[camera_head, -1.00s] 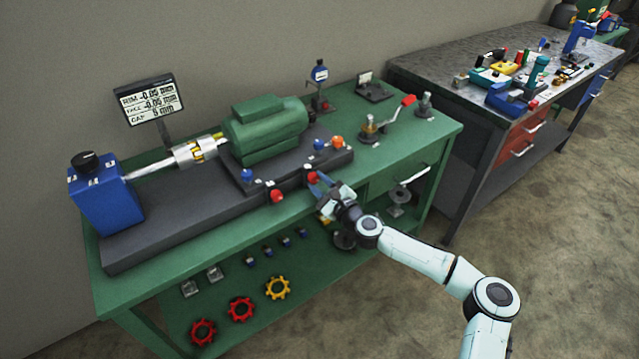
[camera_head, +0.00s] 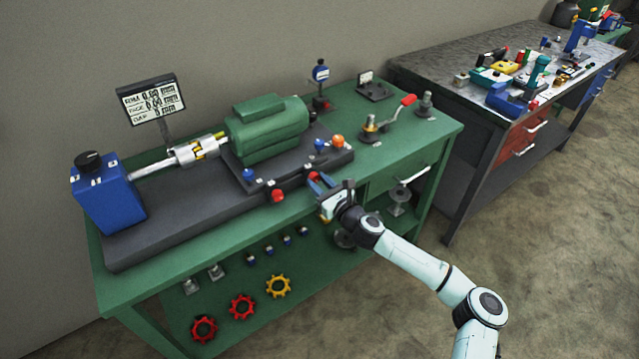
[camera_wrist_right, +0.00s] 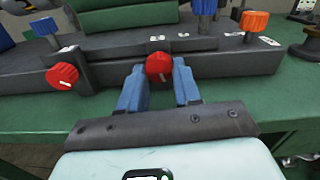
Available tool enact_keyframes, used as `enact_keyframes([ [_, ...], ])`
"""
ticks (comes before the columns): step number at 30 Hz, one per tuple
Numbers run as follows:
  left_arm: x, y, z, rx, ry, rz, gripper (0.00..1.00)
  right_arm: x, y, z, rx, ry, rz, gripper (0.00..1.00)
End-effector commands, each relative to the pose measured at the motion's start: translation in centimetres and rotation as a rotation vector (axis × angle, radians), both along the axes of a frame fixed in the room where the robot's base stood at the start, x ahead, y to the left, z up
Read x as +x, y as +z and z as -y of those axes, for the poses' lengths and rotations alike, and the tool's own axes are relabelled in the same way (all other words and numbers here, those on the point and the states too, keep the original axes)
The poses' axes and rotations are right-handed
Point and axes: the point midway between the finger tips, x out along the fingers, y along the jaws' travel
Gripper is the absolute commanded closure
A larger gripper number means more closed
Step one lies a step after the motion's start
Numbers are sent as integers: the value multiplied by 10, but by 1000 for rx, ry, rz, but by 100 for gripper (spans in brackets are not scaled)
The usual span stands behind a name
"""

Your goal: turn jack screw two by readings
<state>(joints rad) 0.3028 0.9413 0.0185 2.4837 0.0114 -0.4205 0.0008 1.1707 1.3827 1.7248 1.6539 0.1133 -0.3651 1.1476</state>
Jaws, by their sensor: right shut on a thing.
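A red knob (camera_wrist_right: 160,68) on the front of the dark base sits between the blue fingers of my right gripper (camera_wrist_right: 158,76), which is shut on it. In the head view this knob (camera_head: 312,176) is at the front right of the base, with my right gripper (camera_head: 322,184) against it. A second red knob (camera_head: 277,196) stands apart to the left and also shows in the wrist view (camera_wrist_right: 62,76). The readout (camera_head: 152,100) behind the bench shows rim, face and gap lines; rim and face look near 0.00 mm, though blurred. My left gripper is out of view.
A green motor (camera_head: 265,130) stands on the dark base, coupled by a shaft to a blue box (camera_head: 105,195). Blue knobs (camera_head: 248,174) and an orange knob (camera_head: 337,141) are close by. A red-handled crank tool (camera_head: 390,120) stands on the bench at right.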

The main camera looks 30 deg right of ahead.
Motion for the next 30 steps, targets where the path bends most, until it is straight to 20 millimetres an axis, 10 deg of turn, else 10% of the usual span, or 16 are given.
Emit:
enact_keyframes([
  [10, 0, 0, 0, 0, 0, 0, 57, 0, -1, 0, 2, -1, -2, 98],
  [11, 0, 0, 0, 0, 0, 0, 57, 0, -1, 0, 2, -1, -2, 64],
  [13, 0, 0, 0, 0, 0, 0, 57, 0, -1, 0, 2, -1, -1, 42],
  [30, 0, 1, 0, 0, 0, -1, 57, -32, -1, 3, 1, -1, -1, 42],
])
